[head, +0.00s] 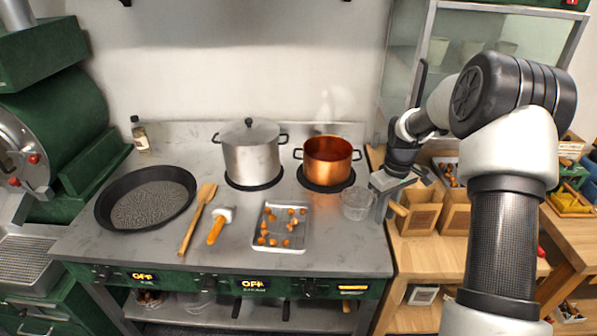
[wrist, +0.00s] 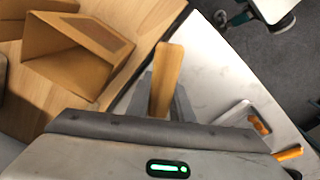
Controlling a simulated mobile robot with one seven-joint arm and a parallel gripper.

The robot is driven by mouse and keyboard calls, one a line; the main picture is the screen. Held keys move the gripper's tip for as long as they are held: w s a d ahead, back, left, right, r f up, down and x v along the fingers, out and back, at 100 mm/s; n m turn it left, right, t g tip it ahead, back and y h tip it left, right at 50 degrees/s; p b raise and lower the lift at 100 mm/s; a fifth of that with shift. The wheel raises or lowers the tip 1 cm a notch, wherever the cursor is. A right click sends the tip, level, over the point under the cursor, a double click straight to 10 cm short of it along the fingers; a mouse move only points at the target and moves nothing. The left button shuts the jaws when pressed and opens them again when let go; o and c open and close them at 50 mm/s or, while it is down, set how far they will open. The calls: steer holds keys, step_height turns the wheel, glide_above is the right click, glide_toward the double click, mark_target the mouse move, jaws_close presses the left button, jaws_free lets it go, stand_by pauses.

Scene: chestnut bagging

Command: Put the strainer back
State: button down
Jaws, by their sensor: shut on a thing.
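The strainer (head: 357,203) shows in the head view as a pale, see-through mesh bowl at the right end of the steel counter, in front and to the right of the copper pot (head: 328,161). My gripper (head: 386,194) is just right of the bowl, at the counter's right edge. In the wrist view, a wooden handle (wrist: 167,77) stands between my gripper's fingers (wrist: 165,105), which are shut on it. The strainer's bowl is not clear in the wrist view. I cannot tell whether it touches the counter.
A lidded steel pot (head: 250,152) stands left of the copper pot. A tray of chestnuts (head: 281,244), a wooden spatula (head: 192,232) and a black pan (head: 106,211) lie on the counter. Paper bags (head: 456,218) stand on the wooden table to the right.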

steer(key=shift+f, duration=0.35)
steer(key=c, duration=1.5)
jaws_free()
